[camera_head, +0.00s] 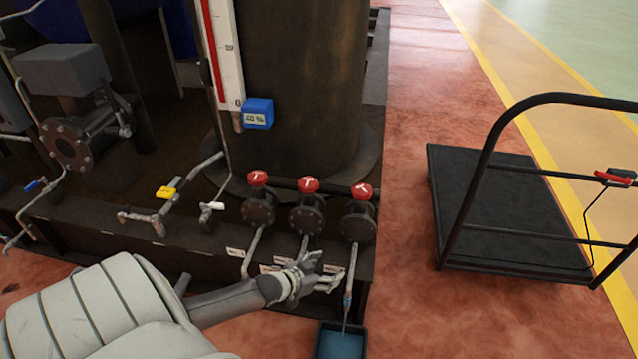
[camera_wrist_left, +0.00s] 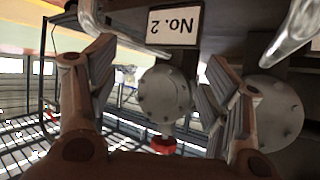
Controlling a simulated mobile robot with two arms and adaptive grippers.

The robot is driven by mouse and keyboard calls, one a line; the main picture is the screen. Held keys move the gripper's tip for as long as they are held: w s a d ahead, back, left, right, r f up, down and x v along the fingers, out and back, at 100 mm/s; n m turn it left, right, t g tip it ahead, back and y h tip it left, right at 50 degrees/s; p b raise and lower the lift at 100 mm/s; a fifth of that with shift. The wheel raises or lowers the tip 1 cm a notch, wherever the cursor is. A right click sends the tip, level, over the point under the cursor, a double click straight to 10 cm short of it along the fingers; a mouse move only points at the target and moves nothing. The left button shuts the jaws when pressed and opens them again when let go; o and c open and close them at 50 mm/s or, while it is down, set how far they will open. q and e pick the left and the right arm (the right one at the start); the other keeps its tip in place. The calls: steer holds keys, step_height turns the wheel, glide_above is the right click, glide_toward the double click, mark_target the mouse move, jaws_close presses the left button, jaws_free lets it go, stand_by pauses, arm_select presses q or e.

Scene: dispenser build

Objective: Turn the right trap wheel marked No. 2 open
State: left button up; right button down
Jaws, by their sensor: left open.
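Three red trap wheels stand in a row on dark round valve bodies in the head view: a left one (camera_head: 258,178), a middle one (camera_head: 308,185) and the right wheel (camera_head: 362,191). The right wheel bears a white mark. A "No. 2" label (camera_wrist_left: 174,25) shows upside down in the left wrist view, above a round flange (camera_wrist_left: 165,93) and a red wheel (camera_wrist_left: 163,145). My left gripper (camera_head: 318,275) is below the valves, near the labels and outlet pipes, apart from the wheels. Its fingers (camera_wrist_left: 155,85) are open with nothing between them. My right gripper is out of view.
A dark tray with blue liquid (camera_head: 340,344) sits on the floor under the right outlet pipe (camera_head: 349,285). A black platform trolley (camera_head: 500,200) stands to the right.

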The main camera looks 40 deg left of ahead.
arm_select(q)
steer(key=shift+g, duration=0.9)
steer(key=s+f, duration=0.1)
steer(key=s+d+f+p, duration=0.1)
steer(key=s+f, duration=0.1)
steer(key=s, duration=0.1)
steer(key=shift+s+d+f+p, duration=0.1)
steer(key=shift+d+f+p, duration=0.1)
steer(key=shift+d+p, duration=0.2)
